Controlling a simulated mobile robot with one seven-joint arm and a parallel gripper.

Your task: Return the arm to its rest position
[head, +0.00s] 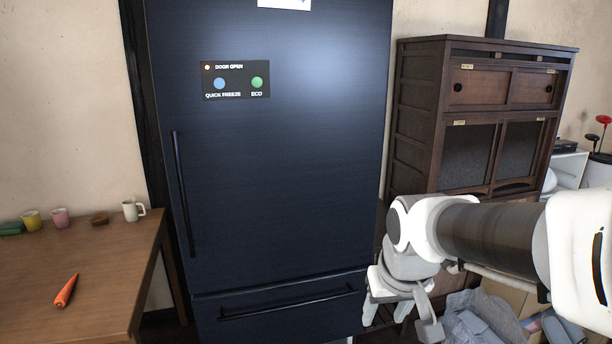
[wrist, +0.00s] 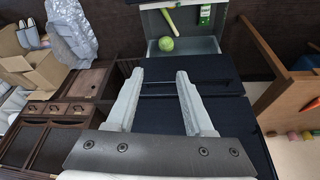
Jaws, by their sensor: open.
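My arm (head: 490,235) reaches in from the right in the head view, in front of the wooden cabinet and right of the dark blue fridge (head: 290,150). My gripper (wrist: 159,74) is open and empty in the wrist view, its two pale fingers apart with nothing between them. Beyond the fingertips, the wrist view shows the fridge front with a dark handle, and a pulled-out drawer (wrist: 150,50) past it. In that drawer lie a round green item (wrist: 166,44), a long green item (wrist: 168,20) and a green package (wrist: 205,15).
A wooden table (head: 100,270) at left holds a carrot (head: 66,291), a white mug (head: 133,210) and other small things. A dark wooden cabinet (head: 410,120) stands at right. Cardboard boxes (wrist: 45,70) and grey bags (wrist: 72,32) lie on the floor near it.

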